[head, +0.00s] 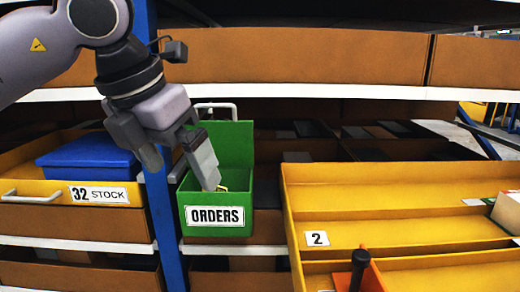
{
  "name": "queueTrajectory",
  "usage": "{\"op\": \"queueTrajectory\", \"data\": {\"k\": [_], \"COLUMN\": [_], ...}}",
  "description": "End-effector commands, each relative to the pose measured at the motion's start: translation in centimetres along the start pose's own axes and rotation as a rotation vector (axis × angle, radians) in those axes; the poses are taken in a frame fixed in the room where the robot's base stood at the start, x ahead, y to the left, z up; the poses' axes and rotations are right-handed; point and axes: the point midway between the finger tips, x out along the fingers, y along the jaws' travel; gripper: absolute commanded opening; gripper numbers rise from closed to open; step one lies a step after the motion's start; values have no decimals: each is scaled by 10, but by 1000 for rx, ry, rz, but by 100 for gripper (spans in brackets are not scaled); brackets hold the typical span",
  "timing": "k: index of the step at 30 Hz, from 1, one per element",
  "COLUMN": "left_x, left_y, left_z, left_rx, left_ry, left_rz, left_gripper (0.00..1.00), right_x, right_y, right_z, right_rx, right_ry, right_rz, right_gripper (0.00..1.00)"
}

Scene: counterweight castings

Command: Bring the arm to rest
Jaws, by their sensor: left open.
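My left arm comes in from the upper left. Its gripper (182,178) is open, its two fingers pointing down and apart. One finger hangs in front of the blue post, and the other reaches over the open green ORDERS bin (217,219). I see nothing held between the fingers. A small yellow thing shows inside the bin beside the fingertip; I cannot tell what it is. My right gripper is not in view.
A blue shelf post (171,240) stands left of the green bin. A yellow drawer marked 32 STOCK (30,220) holds a blue box (88,158). A yellow tray marked 2 (390,200) stands at right, with a black-handled orange thing (361,270) at its front. Brown shelf boxes (300,57) line above.

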Motion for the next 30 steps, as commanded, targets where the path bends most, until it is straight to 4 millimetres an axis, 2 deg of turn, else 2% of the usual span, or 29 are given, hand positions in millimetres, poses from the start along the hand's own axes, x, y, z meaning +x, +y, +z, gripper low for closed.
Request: {"op": "queueTrajectory", "data": {"k": [3,9,13,18,24,30], "left_x": [28,61,73,74,68,70], "left_y": [-28,-83,-120,-158,-175,-162], "left_z": [-5,-17,-26,-32,-28,-16], "left_rx": [36,70,50,-38,-238,-539], "left_ry": [34,70,84,80,44,-21], "left_rz": [-160,-490,-747,-1087,-1451,-1750], "left_gripper": [100,100,100,100,100,100], "right_x": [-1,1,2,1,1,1], "right_y": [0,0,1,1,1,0], "right_z": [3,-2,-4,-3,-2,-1], "right_rx": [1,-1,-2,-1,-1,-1], "right_ry": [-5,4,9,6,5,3], "right_rz": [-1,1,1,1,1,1], "right_gripper": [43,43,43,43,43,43]}}
